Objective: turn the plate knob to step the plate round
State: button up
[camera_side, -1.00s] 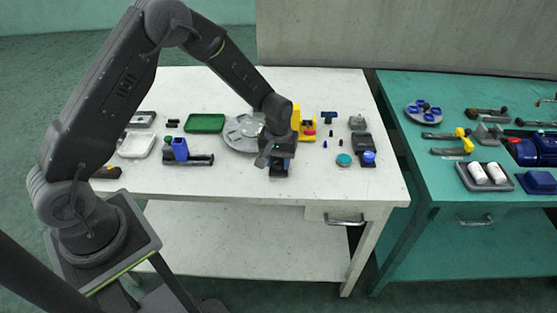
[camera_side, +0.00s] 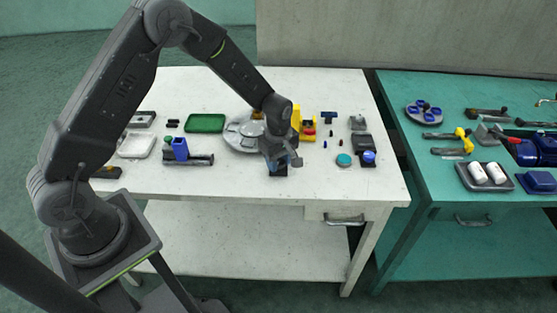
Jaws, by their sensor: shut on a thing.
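The round grey plate (camera_side: 236,134) lies flat on the white table, with round pockets around it. My gripper (camera_side: 278,162) points down at the plate's right front edge and covers part of it. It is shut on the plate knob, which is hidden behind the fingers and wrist. A small dark blue block (camera_side: 279,171) shows just below the gripper.
A yellow stand with a red part (camera_side: 309,131) is close behind my gripper on the right. A green tray (camera_side: 205,123), a white tray (camera_side: 137,145) and a blue block on a dark fixture (camera_side: 180,149) lie to the left. The table's front strip (camera_side: 230,185) is clear.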

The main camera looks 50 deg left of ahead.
aim_at(279, 161)
jog(key=shift+n, duration=0.6)
jog(key=o, duration=0.9)
notch_tip(279, 161, up, 14)
dwell(0.3)
